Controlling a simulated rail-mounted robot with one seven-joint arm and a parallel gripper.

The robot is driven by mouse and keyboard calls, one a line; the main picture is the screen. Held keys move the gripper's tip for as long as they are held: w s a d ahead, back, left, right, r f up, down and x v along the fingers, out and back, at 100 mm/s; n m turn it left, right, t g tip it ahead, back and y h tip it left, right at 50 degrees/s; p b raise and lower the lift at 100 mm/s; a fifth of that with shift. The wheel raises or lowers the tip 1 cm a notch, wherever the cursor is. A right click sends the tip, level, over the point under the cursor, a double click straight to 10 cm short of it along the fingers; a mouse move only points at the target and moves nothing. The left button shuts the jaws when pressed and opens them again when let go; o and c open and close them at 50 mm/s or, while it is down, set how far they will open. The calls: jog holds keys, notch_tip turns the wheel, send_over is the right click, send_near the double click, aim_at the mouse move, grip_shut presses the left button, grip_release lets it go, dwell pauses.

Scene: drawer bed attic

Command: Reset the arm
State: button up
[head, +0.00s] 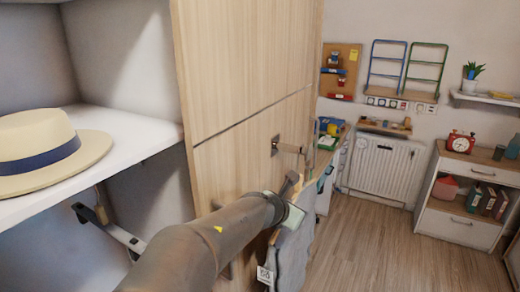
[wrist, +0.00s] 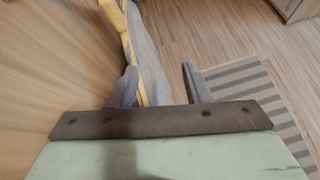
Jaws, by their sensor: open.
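My gripper (wrist: 160,84) is open in the wrist view, its two grey fingers apart. A grey cloth (wrist: 148,62) with a yellow edge runs up the picture from between the fingers, close to the left one. I cannot tell whether it touches that finger. In the head view my arm reaches forward past a wooden door panel (head: 240,75). A grey hanging cloth (head: 293,255) with a small white tag (head: 265,275) shows just below the arm's end. My fingers are mostly hidden there by the wrist.
A straw hat (head: 45,150) sits on a white shelf (head: 150,137) at left. A white radiator (head: 385,168) and a drawer cabinet (head: 455,225) stand beyond. A striped rug (wrist: 245,90) lies below.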

jog(key=s+d+f+m+g+y, duration=0.3)
jog(key=s+d+f+m+g, duration=0.35)
jog(key=s+f+m, duration=0.5)
jog(key=s+a+r+m+g+y, duration=0.1)
jog(key=s+r+m+y, duration=0.1)
jog(key=s+m, duration=0.5)
jog(key=s+a+r+m+g+y, duration=0.1)
jog(key=s+a+r+m+y, duration=0.1)
jog(key=s+m, duration=0.6)
jog(key=s, duration=0.4)
jog(key=shift+a+r, duration=0.3)
jog(key=shift+r, duration=0.05)
